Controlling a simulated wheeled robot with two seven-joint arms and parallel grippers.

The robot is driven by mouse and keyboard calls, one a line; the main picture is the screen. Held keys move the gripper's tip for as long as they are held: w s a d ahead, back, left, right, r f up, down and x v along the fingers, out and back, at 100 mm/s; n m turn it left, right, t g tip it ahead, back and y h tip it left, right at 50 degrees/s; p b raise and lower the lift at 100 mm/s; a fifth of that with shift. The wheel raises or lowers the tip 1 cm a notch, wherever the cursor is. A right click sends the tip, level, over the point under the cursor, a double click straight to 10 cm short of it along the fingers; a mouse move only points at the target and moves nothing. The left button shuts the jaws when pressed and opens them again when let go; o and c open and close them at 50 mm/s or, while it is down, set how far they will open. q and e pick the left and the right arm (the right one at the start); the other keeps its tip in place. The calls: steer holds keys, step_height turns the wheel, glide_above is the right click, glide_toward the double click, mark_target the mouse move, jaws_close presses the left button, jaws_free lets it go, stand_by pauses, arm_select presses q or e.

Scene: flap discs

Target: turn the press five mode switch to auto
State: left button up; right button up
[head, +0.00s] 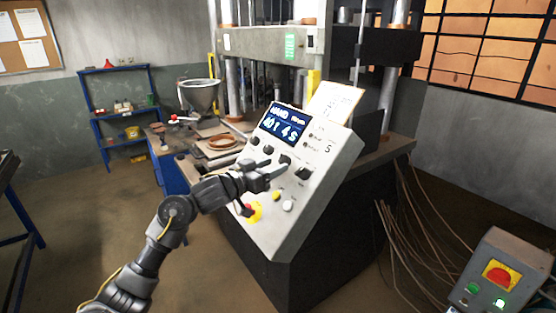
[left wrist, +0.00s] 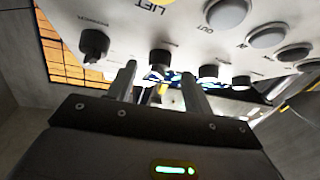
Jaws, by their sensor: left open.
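The press control panel (head: 318,190), marked 5, is a pale sloped box with a blue display (head: 284,123) whose first word seems to read HAND. A row of black knobs runs below the display; their small labels are too blurred to tell which is the mode switch. My left gripper (head: 277,171) is open in front of the row. In the left wrist view its two fingers (left wrist: 159,76) stand apart, with one black knob (left wrist: 160,60) showing between their tips. I cannot tell whether they touch it. My right gripper is not in view.
Another black knob (left wrist: 93,44) is just beside the fingers. A red stop button (head: 249,210) on yellow, a yellow button (head: 276,196) and a white button (head: 288,206) lie lower on the panel. A grey box with a red switch (head: 499,275) stands at right.

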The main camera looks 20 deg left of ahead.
mark_target(283, 160)
arm_select(q)
steer(key=shift+x, duration=0.8)
steer(key=shift+w+d+p, duration=0.2)
steer(key=shift+w+p, duration=0.1)
steer(key=shift+w, duration=0.05)
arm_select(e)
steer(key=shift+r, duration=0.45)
arm_select(q)
steer(key=shift+c, duration=0.2)
steer(key=c, duration=0.9)
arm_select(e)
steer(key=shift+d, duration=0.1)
